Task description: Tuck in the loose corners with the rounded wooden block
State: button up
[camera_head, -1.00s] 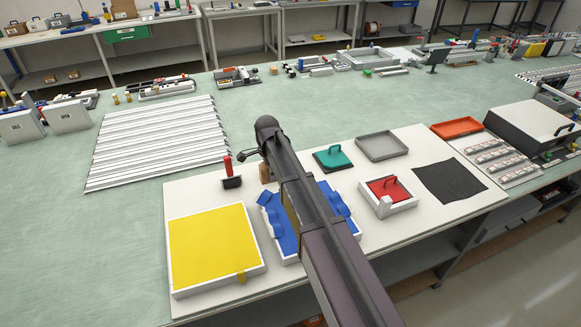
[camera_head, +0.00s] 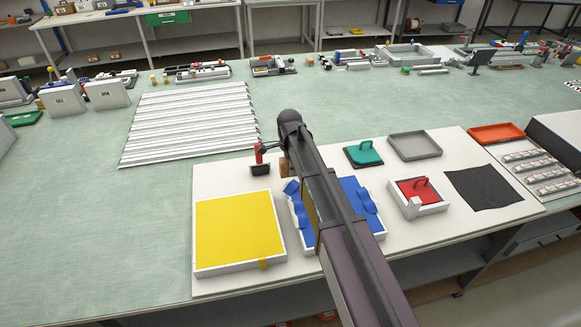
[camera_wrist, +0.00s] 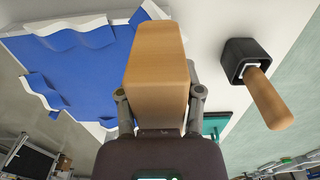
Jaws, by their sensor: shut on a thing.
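My gripper (camera_wrist: 160,97) is shut on a rounded wooden block (camera_wrist: 155,60), which fills the middle of the wrist view. In the head view a small part of the block (camera_head: 284,167) shows beside my arm. A blue sheet (camera_wrist: 80,68) lies in a white tray (camera_head: 381,236). Its edges have raised, wavy flaps at several places. In the head view the blue sheet (camera_head: 352,191) is partly hidden behind my arm. The block appears above the board behind the tray; I cannot tell its exact height.
A handled tool in a black holder (camera_head: 260,169) stands close to the block. A yellow panel (camera_head: 238,228) lies left of the tray. To the right are a red-topped box (camera_head: 413,189), a teal handled piece (camera_head: 364,155), a grey tray (camera_head: 415,145) and a black cloth (camera_head: 482,187).

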jog(key=shift+f+b, duration=2.45)
jog(key=shift+f, duration=0.2)
jog(key=shift+f+b, duration=0.45)
jog(key=shift+b, duration=0.05)
jog(key=shift+s, duration=0.1)
dwell(0.9)
jog(key=shift+r+p, duration=3.45)
jog(key=shift+p, duration=0.05)
